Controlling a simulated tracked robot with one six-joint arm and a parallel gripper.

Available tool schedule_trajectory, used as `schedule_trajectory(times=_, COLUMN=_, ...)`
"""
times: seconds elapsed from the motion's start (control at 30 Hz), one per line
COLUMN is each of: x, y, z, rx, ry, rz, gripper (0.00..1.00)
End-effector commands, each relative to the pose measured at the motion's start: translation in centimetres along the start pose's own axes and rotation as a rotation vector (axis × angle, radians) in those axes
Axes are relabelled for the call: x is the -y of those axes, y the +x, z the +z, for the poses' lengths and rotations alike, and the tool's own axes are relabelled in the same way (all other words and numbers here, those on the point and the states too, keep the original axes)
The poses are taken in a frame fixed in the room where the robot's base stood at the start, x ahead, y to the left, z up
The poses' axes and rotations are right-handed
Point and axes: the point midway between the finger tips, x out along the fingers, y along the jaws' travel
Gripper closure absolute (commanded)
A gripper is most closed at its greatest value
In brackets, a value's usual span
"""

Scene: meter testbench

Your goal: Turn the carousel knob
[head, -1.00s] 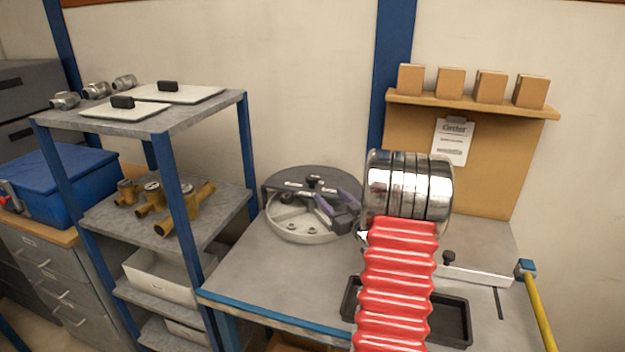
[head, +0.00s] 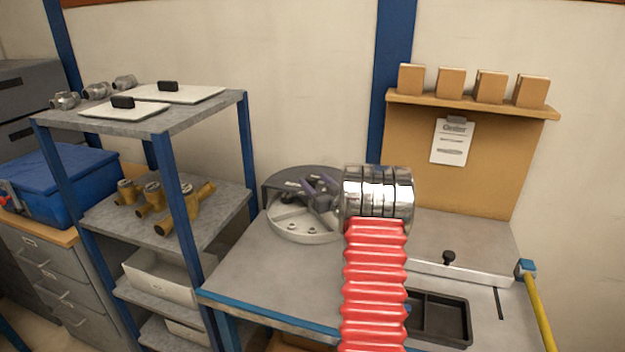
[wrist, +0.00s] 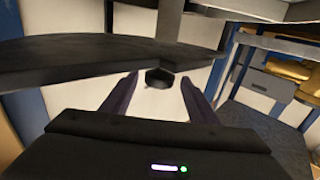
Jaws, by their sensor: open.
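The carousel (head: 290,222) is a round grey tray with compartments and a dark raised back, standing on the bench. Its knob is hidden behind my gripper in the head view. In the wrist view a small black knob (wrist: 159,79) hangs in the picture between my finger tips, beside a dark disc-like edge (wrist: 90,55). My gripper (head: 316,186) has two purple-grey fingers, apart, over the carousel's right rear part. The fingers also show in the wrist view (wrist: 160,92), one on each side of the knob. I cannot tell whether they touch it.
A black tray (head: 463,318) and a plate with a black knob (head: 449,257) lie on the bench to the right. A shelf rack (head: 170,205) with brass meters stands at left. The bench front left of my arm is clear.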

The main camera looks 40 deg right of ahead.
Motion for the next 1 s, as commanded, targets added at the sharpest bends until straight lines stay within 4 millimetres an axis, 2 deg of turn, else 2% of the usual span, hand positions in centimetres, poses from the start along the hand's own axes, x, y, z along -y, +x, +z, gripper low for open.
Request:
schedule_trajectory(times=0.23, x=0.0, y=2.3, z=0.1, rx=0.001, ry=0.001, rz=0.0, gripper=0.46)
schedule_trajectory(times=0.6, x=-0.1, y=2.7, z=0.0, rx=0.001, ry=0.0, rz=0.001, gripper=0.47)
schedule_trajectory(times=1.0, x=-0.1, y=2.6, z=0.0, rx=0.001, ry=0.0, rz=0.001, gripper=0.75)
